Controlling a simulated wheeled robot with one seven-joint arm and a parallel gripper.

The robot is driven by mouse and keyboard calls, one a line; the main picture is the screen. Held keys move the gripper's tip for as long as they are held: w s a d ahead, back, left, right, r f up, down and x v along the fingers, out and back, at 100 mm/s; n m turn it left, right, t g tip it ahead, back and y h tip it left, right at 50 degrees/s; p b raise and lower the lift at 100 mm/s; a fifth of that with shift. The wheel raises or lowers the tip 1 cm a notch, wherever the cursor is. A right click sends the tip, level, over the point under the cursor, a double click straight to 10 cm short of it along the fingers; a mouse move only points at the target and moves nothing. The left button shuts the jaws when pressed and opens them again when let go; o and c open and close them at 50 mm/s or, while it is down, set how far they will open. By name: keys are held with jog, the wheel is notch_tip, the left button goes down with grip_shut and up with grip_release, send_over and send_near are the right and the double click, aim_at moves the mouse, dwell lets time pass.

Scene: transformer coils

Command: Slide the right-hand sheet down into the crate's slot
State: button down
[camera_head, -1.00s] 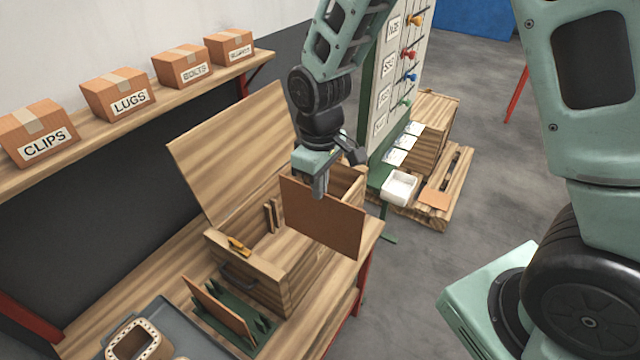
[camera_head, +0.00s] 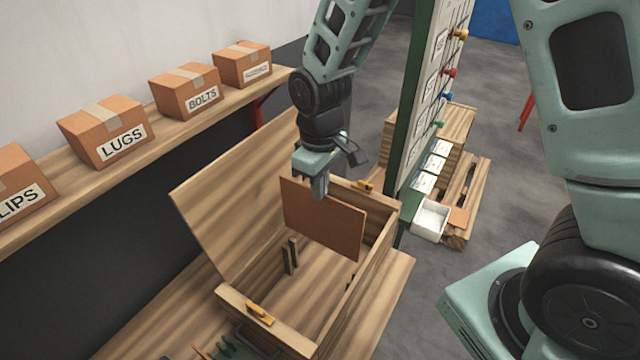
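My gripper (camera_head: 319,188) is shut on the top edge of a brown sheet (camera_head: 322,222), which hangs upright and slightly turned. The sheet is over the open wooden crate (camera_head: 365,290), towards its far right part; its lower edge appears above the crate floor. Slotted wooden guide strips (camera_head: 290,256) stand on the crate's inner wall, to the left of the sheet. A small dark part of another guide shows on the near right wall. Whether the sheet's edges meet any guide cannot be told.
The crate's lid (camera_head: 235,195) stands open at the left. Yellow latches (camera_head: 260,312) sit on the crate rim. A shelf (camera_head: 130,165) with labelled boxes runs behind, and a tall green-framed board (camera_head: 420,110) stands just right of the crate.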

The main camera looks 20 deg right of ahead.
jog(key=shift+f+b, duration=4.95)
jog(key=shift+f, duration=1.55)
jog(key=c, duration=1.5)
grip_release()
jog(key=shift+c, duration=0.2)
notch_tip(320, 180, up, 18)
jog(key=b, duration=0.3)
jog(key=shift+f, duration=0.25)
